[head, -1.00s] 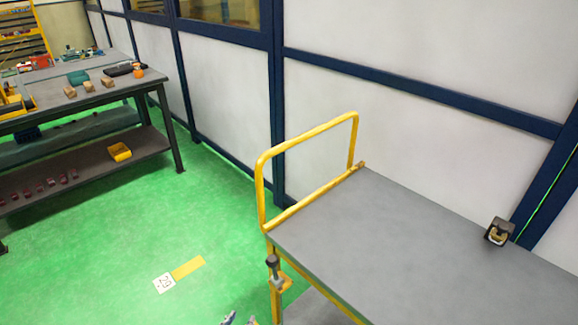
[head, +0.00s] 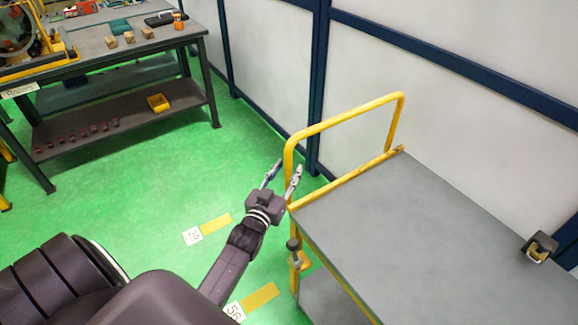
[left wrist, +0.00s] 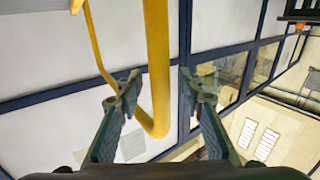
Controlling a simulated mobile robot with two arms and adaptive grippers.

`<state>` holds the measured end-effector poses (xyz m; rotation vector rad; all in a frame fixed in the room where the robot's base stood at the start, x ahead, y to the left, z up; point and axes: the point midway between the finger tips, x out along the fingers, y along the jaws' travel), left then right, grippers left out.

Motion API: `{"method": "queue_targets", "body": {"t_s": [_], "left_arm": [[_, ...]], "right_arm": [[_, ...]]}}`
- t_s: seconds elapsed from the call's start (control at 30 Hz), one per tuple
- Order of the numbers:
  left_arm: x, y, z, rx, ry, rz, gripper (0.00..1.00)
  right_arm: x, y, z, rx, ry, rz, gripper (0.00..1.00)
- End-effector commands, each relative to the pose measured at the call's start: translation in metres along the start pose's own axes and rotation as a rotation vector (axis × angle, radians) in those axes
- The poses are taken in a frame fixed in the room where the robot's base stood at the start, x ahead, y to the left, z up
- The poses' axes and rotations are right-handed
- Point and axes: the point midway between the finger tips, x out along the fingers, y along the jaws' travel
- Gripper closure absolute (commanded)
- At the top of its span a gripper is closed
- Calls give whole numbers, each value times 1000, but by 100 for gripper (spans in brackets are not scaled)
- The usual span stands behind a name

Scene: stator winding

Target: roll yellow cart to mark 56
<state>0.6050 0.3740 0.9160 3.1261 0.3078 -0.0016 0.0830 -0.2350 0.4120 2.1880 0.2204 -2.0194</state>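The yellow cart has a grey top (head: 420,230) and a yellow tube handle (head: 345,115) at its left end. My left gripper (head: 282,170) is open, just beside the near upright of that handle. In the left wrist view the yellow handle (left wrist: 157,60) runs down between the two spread fingers of the left gripper (left wrist: 160,80); I cannot tell whether they touch it. The mark 56 (head: 235,312) is a white floor label with a yellow strip (head: 261,297), left of the cart's near side. My right gripper is not in view.
Another floor label, 29 (head: 193,236), with a yellow strip lies farther back. A workbench (head: 120,62) with parts stands at the upper left. A white wall (head: 450,90) with blue frames runs behind the cart. A small dark device (head: 539,247) sits on the cart top.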

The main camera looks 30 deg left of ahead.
Motion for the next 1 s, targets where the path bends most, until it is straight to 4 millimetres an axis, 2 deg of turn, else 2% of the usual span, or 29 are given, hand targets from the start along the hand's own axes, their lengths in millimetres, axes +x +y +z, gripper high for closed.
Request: {"method": "queue_targets", "body": {"t_s": [0.13,0.4,0.73,1.0], "left_arm": [[10,0,0,1,0,0,65],[11,0,0,0,-1,0,65],[11,0,0,0,-1,0,100],[11,0,0,0,-1,0,100]], "right_arm": [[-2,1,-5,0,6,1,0],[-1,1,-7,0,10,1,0],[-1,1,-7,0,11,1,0],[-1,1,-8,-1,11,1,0]]}}
